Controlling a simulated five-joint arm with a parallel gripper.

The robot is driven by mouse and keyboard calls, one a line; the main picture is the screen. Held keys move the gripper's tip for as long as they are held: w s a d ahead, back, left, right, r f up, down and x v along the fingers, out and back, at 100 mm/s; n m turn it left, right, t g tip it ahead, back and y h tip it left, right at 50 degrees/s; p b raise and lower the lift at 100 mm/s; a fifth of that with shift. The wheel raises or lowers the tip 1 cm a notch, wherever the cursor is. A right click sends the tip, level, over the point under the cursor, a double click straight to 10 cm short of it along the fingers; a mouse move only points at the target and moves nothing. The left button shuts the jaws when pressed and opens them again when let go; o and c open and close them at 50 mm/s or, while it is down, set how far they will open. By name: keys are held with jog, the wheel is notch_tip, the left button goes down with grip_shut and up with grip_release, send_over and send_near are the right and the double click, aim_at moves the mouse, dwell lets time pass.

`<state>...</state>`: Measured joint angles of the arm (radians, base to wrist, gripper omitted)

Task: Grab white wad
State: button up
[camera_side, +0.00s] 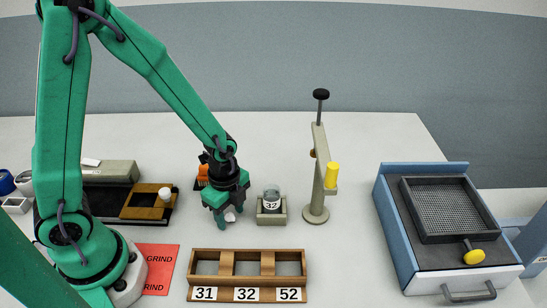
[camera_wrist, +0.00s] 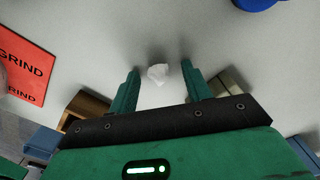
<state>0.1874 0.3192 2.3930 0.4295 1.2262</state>
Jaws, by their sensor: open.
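The white wad (camera_side: 230,215) is a small crumpled piece on the pale table. In the wrist view the wad (camera_wrist: 158,74) lies between my two fingertips, with a gap on each side. My gripper (camera_side: 229,216) points down low over the table at the wad; in the wrist view its green fingers (camera_wrist: 159,70) are apart and empty. The fingers partly hide the wad in the side view. I cannot tell exactly how far the tips are above the table.
A holder with a jar marked 32 (camera_side: 271,205) stands close on the right. A wooden rack (camera_side: 247,283) labelled 31, 32, 52 lies in front. A red GRIND sheet (camera_side: 158,268) is at left. A post stand (camera_side: 318,180) and a blue sieve box (camera_side: 388,215) are further right.

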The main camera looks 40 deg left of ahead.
aim_at(230, 214)
jog(key=shift+f, duration=0.1)
dwell(0.4)
jog(key=c, duration=1.1)
jog(key=shift+o, duration=0.2)
jog(key=shift+r, duration=0.2)
jog(key=shift+r, duration=1.1)
jog(key=shift+d+r, duration=0.15)
jog(key=shift+r, duration=0.75)
jog(key=s+d+r, duration=0.6)
jog(key=s+d, duration=0.1)
jog(key=d, duration=0.1)
jog(key=shift+s+d+r, duration=0.2)
jog(key=shift+s+r, duration=0.1)
jog(key=shift+s, duration=0.1)
